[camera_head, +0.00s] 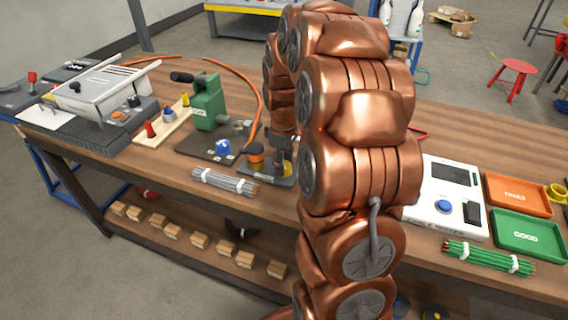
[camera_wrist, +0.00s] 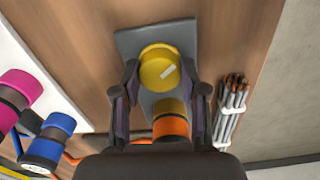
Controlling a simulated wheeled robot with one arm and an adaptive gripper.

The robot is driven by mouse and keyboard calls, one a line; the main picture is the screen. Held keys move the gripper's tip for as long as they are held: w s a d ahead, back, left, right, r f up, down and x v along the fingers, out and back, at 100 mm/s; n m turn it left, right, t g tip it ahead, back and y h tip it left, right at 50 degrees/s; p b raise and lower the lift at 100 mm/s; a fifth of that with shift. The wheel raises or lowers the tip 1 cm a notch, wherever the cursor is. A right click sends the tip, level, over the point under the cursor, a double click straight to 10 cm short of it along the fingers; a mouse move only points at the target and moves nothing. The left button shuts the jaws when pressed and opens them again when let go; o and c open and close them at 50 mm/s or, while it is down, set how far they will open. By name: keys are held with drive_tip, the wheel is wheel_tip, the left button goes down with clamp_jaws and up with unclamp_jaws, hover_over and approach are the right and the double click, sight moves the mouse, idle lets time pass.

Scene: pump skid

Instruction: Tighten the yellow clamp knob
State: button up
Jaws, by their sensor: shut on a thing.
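The yellow clamp knob (camera_wrist: 158,68) is a round cap with a pale mark on its top, on a grey plate (camera_wrist: 128,42). My gripper (camera_wrist: 160,72) has one finger on each side of the knob and is shut on it. In the head view, my gripper (camera_head: 283,155) points down at the small fixture, beside the orange-topped part (camera_head: 255,153). My copper arm hides much of the table behind it, and the knob barely shows there.
A bundle of grey rods (camera_head: 225,182) lies near the fixture. A green pump (camera_head: 207,100) stands behind it to the left. A white tester (camera_head: 448,195), an orange tray (camera_head: 520,193) and a green tray (camera_head: 530,235) are to the right. Magenta (camera_wrist: 20,88) and blue (camera_wrist: 50,140) parts show in the wrist view.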

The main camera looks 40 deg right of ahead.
drive_tip(key=m+b, duration=0.2)
drive_tip(key=m, duration=0.2)
drive_tip(key=shift+f, duration=0.15)
drive_tip(key=m+b, duration=0.1)
drive_tip(key=m, duration=0.7)
drive_tip(key=shift+b, duration=0.3)
drive_tip(key=shift+m, duration=2.2)
drive_tip(key=o, duration=1.1)
drive_tip(key=shift+o, duration=0.2)
drive_tip(key=shift+r, duration=0.2)
wheel_tip(320, 180, up, 12)
